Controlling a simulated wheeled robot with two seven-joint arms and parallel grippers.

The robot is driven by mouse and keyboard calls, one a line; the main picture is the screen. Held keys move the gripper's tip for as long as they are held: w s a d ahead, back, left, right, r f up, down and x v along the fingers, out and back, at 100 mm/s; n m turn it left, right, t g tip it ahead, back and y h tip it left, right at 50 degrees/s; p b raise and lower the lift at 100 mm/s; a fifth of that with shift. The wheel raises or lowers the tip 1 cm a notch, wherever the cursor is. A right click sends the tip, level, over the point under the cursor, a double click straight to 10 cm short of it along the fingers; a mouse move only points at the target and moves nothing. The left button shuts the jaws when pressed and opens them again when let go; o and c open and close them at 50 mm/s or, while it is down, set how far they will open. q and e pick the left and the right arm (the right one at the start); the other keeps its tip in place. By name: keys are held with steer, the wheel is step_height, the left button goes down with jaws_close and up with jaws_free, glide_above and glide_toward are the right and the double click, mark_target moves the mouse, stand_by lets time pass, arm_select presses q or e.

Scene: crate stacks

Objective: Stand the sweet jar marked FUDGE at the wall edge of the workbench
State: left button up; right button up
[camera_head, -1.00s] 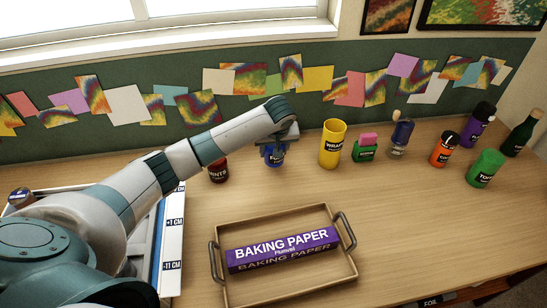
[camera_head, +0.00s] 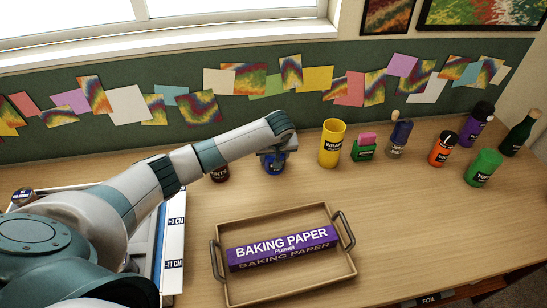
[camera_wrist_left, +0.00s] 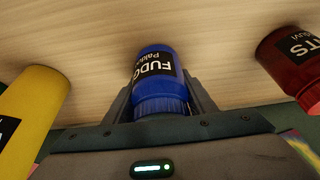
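The blue FUDGE jar (camera_head: 273,167) is at the back of the workbench (camera_head: 400,210), close to the green wall board. My left gripper (camera_head: 274,154) reaches it from above. In the left wrist view the jar (camera_wrist_left: 153,62) sits between the two fingers, which appear to press against its sides. Its black label reads FUDGE, and its lid end points toward the gripper. The jar looks about upright. Whether its base touches the bench I cannot tell. My right gripper is in neither view.
A dark red MINTS jar (camera_head: 220,172) stands just left of the FUDGE jar, and a yellow container (camera_head: 331,145) stands to the right. Further right are a green box (camera_head: 364,151) and several bottles. A wooden tray (camera_head: 235,292) holds baking paper in front.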

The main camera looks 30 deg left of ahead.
arm_select(q)
steer(key=o, duration=0.3)
steer(key=b+v, duration=0.2)
steer(key=v, duration=0.9)
steer(key=shift+r, duration=0.1)
steer(key=shift+s+d+r, duration=0.1)
steer(key=shift+s+r, duration=0.05)
steer(key=shift+r, duration=0.4)
steer(key=shift+r, duration=0.1)
